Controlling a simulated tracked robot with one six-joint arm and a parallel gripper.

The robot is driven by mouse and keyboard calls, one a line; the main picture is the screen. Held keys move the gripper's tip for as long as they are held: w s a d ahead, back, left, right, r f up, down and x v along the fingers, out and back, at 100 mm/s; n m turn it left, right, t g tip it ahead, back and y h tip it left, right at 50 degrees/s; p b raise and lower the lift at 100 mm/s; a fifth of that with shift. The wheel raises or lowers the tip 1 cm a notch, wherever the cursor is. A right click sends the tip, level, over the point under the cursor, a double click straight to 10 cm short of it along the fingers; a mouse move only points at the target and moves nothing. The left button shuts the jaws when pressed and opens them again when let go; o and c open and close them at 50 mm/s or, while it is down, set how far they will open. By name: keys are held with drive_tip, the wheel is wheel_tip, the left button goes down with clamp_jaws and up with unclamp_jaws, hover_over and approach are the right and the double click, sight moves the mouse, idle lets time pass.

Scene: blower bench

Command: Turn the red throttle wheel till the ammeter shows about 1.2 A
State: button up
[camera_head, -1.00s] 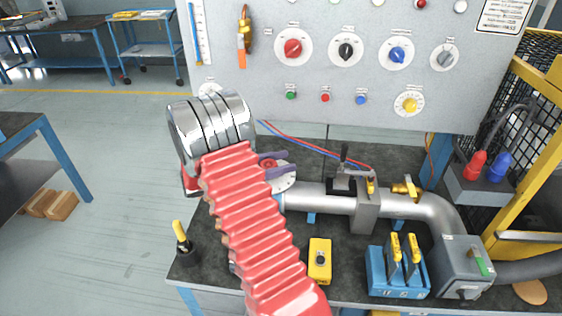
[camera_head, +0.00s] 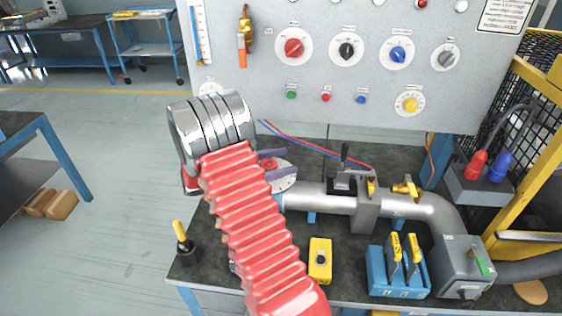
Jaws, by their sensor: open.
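My gripper (camera_head: 277,163) is at the pipe's left end, below my chrome wrist and partly hidden by my red arm. Its two purple-grey fingers are open, one above and one below a small red part (camera_head: 269,163), which looks like the throttle wheel. A white round dial plate (camera_head: 288,183) shows behind the lower finger. I cannot tell whether the fingers touch the wheel.
The grey panel (camera_head: 460,105) with coloured knobs stands behind the bench. A grey pipe (camera_head: 325,198) with a clamp and brass valve (camera_head: 405,188) runs right. A yellow box (camera_head: 320,262), blue holder (camera_head: 390,285) and yellow-handled tool (camera_head: 181,235) stand in front.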

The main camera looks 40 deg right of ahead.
drive_tip(key=v, duration=1.3)
drive_tip(key=shift+w+a, duration=0.2)
drive_tip(key=shift+a, duration=0.15)
